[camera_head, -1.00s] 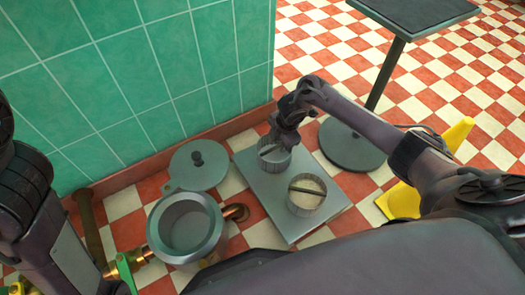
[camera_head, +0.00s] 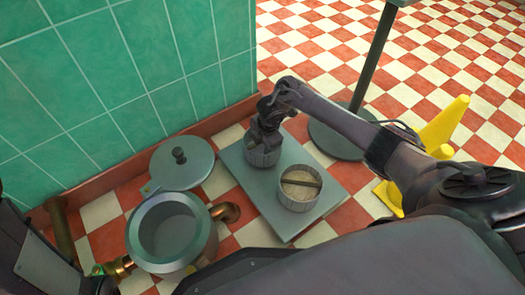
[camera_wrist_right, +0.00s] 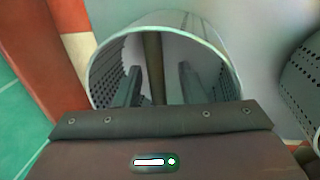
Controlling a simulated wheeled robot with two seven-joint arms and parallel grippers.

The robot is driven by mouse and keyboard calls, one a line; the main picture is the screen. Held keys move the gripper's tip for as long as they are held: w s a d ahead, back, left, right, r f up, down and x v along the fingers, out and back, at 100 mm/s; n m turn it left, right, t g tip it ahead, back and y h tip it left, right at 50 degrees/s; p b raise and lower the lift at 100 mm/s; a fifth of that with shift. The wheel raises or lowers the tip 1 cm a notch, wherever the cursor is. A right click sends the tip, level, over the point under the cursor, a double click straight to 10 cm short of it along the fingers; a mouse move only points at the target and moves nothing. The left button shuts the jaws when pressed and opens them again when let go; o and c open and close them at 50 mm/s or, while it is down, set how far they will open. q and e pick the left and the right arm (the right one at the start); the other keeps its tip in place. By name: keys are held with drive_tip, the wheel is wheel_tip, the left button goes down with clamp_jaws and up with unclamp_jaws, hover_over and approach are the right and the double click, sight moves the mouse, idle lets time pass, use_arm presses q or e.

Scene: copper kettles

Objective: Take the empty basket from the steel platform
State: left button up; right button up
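The empty basket (camera_head: 262,158) is a perforated metal cylinder standing on the far left part of the steel platform (camera_head: 262,197). My right gripper (camera_head: 265,138) is right over it and hides most of its opening. In the right wrist view the basket (camera_wrist_right: 215,50) is seen from above, with a brownish bar (camera_wrist_right: 152,50) across it. The two fingers of my right gripper (camera_wrist_right: 160,72) reach into the mouth, apart, one on each side of the bar, with gaps visible.
A second basket (camera_head: 299,201) with pale contents and a bar stands close by on the platform. A kettle (camera_head: 170,235) with a copper pipe is left of the platform, its lid (camera_head: 182,165) behind it. A green tiled wall (camera_head: 130,90) and yellow object (camera_head: 440,130) flank the area.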

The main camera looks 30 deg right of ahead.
drive_tip(key=shift+r, duration=0.1)
drive_tip(key=shift+c, duration=0.5)
clamp_jaws()
drive_tip(key=shift+r, duration=0.1)
